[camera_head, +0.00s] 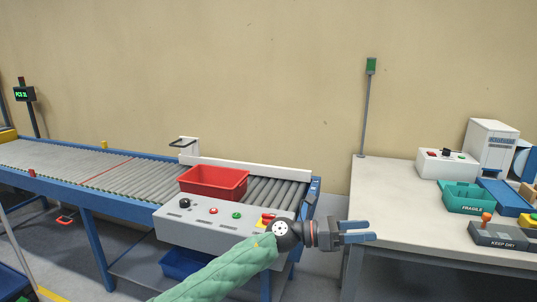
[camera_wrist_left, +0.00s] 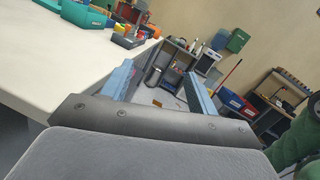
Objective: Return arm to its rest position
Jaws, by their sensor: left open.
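My left arm wears a green padded sleeve and reaches in from the bottom of the head view. My right gripper does not show in either view.
A red bin (camera_head: 213,182) sits on the conveyor's rollers (camera_head: 265,190) behind a grey control panel (camera_head: 205,222). The white table (camera_head: 390,210) holds a teal FRAGILE tray (camera_head: 470,199), a grey KEEP DRY tray (camera_head: 500,236) and a control box (camera_head: 446,163).

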